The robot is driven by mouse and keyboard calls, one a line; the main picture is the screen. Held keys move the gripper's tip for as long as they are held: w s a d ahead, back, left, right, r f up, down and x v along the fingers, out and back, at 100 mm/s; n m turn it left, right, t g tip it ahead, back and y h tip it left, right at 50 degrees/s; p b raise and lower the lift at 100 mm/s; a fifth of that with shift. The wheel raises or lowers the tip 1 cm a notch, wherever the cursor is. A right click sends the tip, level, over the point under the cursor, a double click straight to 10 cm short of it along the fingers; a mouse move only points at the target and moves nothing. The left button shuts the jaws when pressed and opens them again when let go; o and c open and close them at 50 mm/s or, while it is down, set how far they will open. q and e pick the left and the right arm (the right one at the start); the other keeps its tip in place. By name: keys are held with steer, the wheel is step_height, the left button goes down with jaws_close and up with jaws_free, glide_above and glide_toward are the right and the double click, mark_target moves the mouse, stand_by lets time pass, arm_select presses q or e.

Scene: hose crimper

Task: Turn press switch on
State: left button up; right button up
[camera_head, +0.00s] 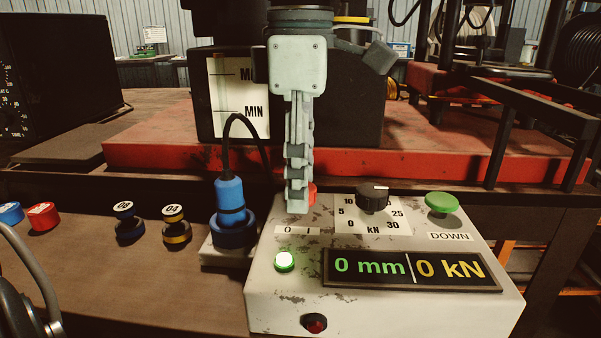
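The press control box (390,310) is pale and worn. Its 0 I label (297,230) sits at its upper left. A red part, likely the press switch (312,192), shows just right of the fingertips above that label; the rest is hidden behind them. My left gripper (297,205) points down over this spot, its fingers edge-on, so I cannot tell their opening or whether they touch the switch. A green lamp (285,262) glows below the label, and the display (411,270) reads 0 mm and 0 kN. My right gripper is not in view.
A black dial (372,198) and green DOWN button (442,203) stand right of the gripper. A blue plug (230,200) with a black cable is close on the left. A red platform (150,150) lies behind. Several small caps lie farther left.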

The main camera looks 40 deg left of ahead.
arm_select(q)
step_height(320, 180, up, 12)
stand_by(0.7)
stand_by(0.4)
